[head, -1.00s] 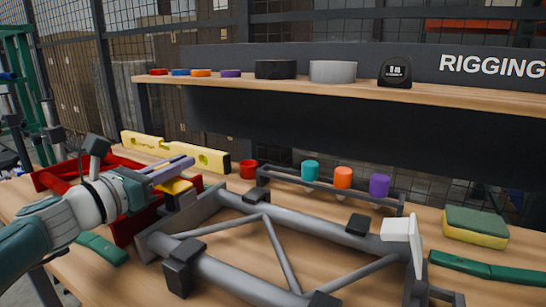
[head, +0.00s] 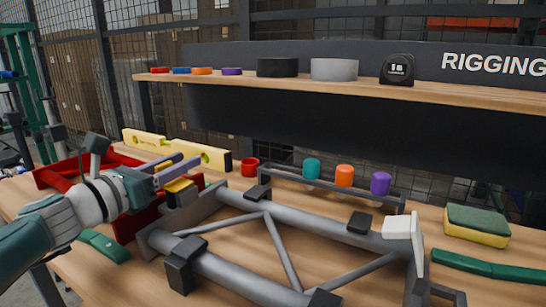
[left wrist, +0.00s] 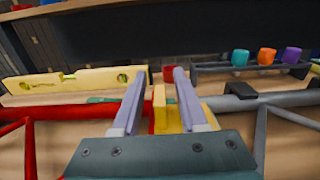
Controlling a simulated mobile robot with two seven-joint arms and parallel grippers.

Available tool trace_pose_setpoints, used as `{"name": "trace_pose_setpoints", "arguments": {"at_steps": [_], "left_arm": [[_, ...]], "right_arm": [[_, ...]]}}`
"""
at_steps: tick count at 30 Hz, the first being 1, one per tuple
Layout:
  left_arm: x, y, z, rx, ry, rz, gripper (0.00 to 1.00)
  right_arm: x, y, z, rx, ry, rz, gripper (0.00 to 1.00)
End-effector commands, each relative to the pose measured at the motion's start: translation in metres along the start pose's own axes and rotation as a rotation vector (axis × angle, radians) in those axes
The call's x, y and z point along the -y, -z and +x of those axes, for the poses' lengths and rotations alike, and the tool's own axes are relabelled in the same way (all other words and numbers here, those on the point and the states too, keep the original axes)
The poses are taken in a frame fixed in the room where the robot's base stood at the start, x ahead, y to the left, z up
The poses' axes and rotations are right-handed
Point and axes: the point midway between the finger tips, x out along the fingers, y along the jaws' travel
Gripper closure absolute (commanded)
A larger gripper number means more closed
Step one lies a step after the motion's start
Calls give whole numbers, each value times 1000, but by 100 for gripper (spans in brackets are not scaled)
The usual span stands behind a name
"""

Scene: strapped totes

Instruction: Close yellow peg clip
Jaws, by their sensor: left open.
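The yellow peg clip (head: 180,186) sits at the left end of the grey tube frame, beside the red frame, partly hidden by my left gripper. In the left wrist view, an upright yellow flap (left wrist: 160,108) of it stands between my fingers, with a flatter yellow part (left wrist: 192,116) to its right, partly behind the right finger. My left gripper (head: 186,160) is over the clip. In the left wrist view its fingers (left wrist: 160,76) are open, one on each side of the flap, with a gap visible. My right gripper is not in view.
A grey tube frame (head: 240,279) with dark blocks fills the front. A white clip (head: 397,228) with an upright flap is on its right. A red frame (head: 60,176) and yellow level (head: 150,143) lie left. A rack (head: 290,183) holds coloured pegs. A shelf (head: 300,86) overhangs the back.

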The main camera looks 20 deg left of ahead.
Motion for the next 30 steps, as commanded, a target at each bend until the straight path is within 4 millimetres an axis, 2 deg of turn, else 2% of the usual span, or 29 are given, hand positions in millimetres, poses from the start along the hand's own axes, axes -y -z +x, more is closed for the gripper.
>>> {"name": "trace_pose_setpoints", "arguments": {"at_steps": [5,8,18,21,25,30], "left_arm": [[0,0,-2,0,0,1,57],[0,-1,-10,-1,-1,0,57],[0,-1,-76,-2,0,1,57],[0,0,-89,-2,0,0,57],[0,0,-98,0,0,0,57],[0,0,-100,0,0,-1,57]], "right_arm": [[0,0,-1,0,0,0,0],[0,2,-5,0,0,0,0],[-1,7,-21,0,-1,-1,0],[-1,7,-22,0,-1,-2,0],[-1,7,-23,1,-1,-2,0],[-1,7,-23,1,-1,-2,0]]}}
